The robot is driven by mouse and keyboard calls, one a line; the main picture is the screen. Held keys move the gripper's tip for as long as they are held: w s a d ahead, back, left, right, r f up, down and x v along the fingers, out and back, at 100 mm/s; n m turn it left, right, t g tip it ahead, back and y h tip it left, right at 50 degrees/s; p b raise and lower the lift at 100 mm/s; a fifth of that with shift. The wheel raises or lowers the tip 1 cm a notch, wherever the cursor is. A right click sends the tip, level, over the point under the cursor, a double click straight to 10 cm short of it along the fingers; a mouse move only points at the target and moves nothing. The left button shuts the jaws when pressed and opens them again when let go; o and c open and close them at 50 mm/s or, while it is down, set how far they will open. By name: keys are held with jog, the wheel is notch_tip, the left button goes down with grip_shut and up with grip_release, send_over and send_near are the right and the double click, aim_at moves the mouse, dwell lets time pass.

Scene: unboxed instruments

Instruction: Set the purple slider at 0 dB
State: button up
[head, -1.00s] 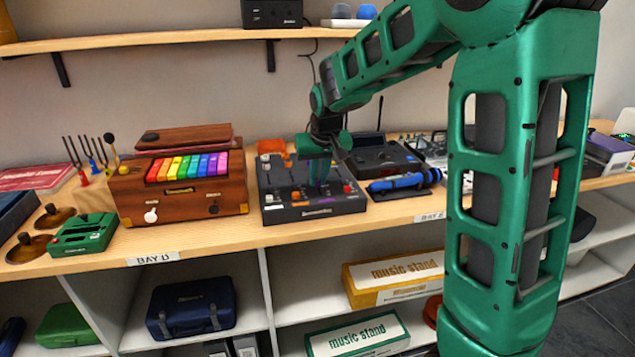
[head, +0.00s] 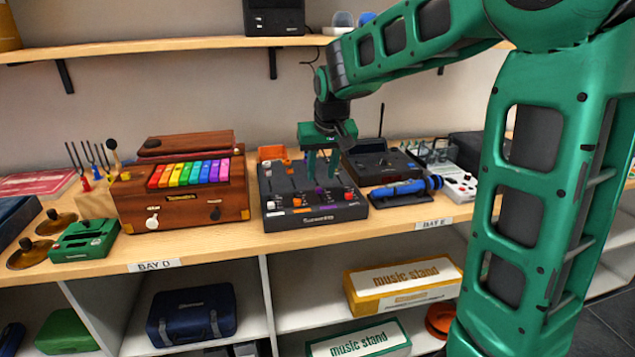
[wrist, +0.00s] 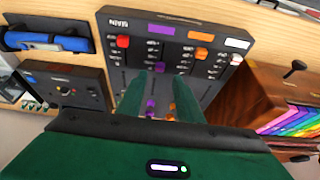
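The dark mixer (head: 335,212) lies on the shelf top, with coloured caps and coloured strips along its front. A purple cap (head: 319,190), likely the purple slider, shows near the front in the head view. In the wrist view the mixer is upside down and this purple cap (wrist: 159,67) sits between the fingertips or just beyond them. A second purple cap (wrist: 151,105) lies farther back between the fingers. My gripper (head: 322,178) points down over the mixer, open, with nothing visibly held. I cannot tell whether a fingertip touches the cap. The dB marks are too small to read.
Orange (wrist: 202,53) and red (wrist: 122,41) caps flank the purple one. A wooden case with rainbow bars (head: 190,172) stands left of the mixer. A blue cylinder (head: 400,188) and a black device with an antenna (head: 380,160) stand to its right.

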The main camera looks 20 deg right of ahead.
jog(key=shift+v, duration=2.65)
jog(key=s+d+f+m+g, duration=0.15)
jog(key=s+d, duration=0.25)
jog(key=s, duration=0.4)
jog(key=s+d+f+m+g, duration=0.1)
jog(key=s+d+f, duration=0.25)
jog(key=s, duration=0.35)
jog(key=s+f+m+g, duration=0.1)
jog(key=s+f, duration=0.2)
jog(key=s, duration=0.7)
jog(key=s+d+f+g+y, duration=0.1)
jog(key=s+f, duration=0.2)
jog(key=s, duration=0.7)
jog(key=shift+f+m, duration=0.2)
jog(key=shift+m, duration=0.15)
jog(key=shift+w+d, duration=0.1)
jog(key=shift+w+f, duration=0.25)
jog(key=shift+w, duration=0.35)
